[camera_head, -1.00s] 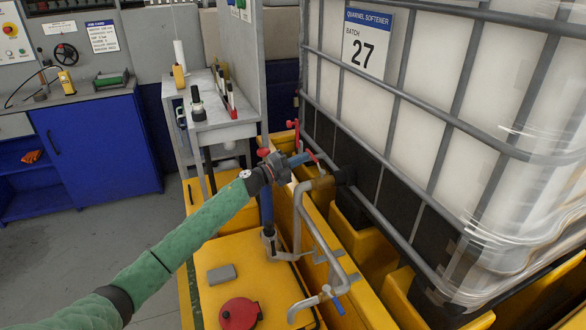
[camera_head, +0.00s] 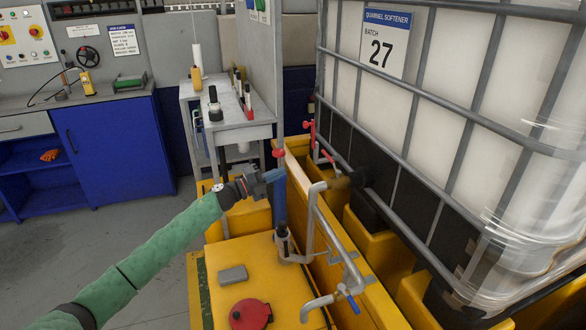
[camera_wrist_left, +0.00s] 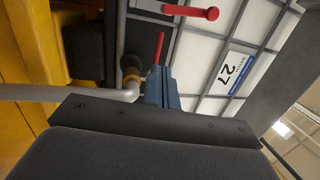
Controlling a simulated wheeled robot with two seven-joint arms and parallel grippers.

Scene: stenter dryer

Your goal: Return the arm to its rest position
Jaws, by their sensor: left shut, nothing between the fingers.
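My left arm, in a green sleeve, comes in from the lower left of the head view. My left gripper (camera_head: 266,176) is shut and empty. My right gripper is not in view.
A caged white tank (camera_head: 480,130) labelled 27 fills the right side. A bent grey pipe (camera_head: 335,240) with valves runs along the yellow bund (camera_head: 230,255). A grey side table (camera_head: 235,125) stands behind. A blue cabinet (camera_head: 120,145) is at the left, with clear floor in front.

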